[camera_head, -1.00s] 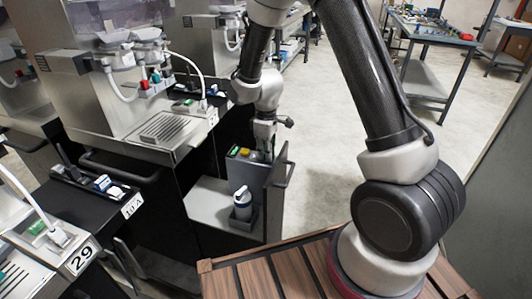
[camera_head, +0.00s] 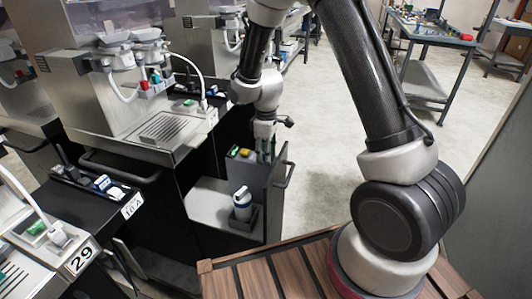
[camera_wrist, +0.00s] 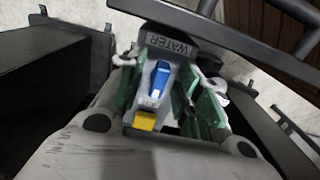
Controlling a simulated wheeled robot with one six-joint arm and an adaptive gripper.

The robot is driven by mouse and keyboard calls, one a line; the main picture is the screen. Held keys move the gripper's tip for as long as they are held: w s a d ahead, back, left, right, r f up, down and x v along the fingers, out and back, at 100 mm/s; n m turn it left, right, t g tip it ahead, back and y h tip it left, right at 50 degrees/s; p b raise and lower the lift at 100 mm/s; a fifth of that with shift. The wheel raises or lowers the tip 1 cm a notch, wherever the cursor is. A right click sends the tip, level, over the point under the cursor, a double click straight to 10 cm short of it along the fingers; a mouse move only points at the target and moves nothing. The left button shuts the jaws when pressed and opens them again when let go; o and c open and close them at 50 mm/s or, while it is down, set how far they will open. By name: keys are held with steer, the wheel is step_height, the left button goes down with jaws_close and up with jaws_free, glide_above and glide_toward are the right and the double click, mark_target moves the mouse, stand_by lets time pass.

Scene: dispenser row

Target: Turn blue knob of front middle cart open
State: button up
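The blue knob (camera_wrist: 158,80) sits on a grey panel under a plate reading WATER (camera_wrist: 170,42) in the wrist view. Its handle is blue with a whitish lower end. A yellow knob (camera_wrist: 144,121) is just below it. My gripper (camera_wrist: 162,88) is open, with one green-padded finger on each side of the blue knob. I see gaps beside the knob, and contact is not clear. In the head view my gripper (camera_head: 265,148) points down at the top of the dark cart (camera_head: 270,205). The blue knob is hidden there, while the yellow knob (camera_head: 244,152) shows.
A blue-and-white bottle (camera_head: 242,204) stands in a holder on the cart's lower shelf. The cart's handle (camera_head: 287,174) is close to the right of my gripper. Dispenser machines (camera_head: 110,95) stand to the left. Open floor (camera_head: 325,150) lies to the right.

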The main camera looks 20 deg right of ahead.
step_height(320, 180, up, 12)
stand_by(0.5)
stand_by(0.3)
steer(key=s+d+r+m+t, duration=0.1)
steer(key=s+d+r+m, duration=0.2)
steer(key=s, duration=0.5)
steer(key=s+d+r+m+t, duration=0.2)
steer(key=s+d+r+m, duration=0.2)
steer(key=s+d+r, duration=0.2)
steer(key=s+d+r+m+t, duration=0.1)
steer(key=s+d+r+m, duration=0.3)
steer(key=s+r, duration=0.4)
steer(key=s+d, duration=0.1)
steer(key=s, duration=0.3)
steer(key=shift+s+d+r, duration=0.15)
steer(key=shift+r, duration=0.05)
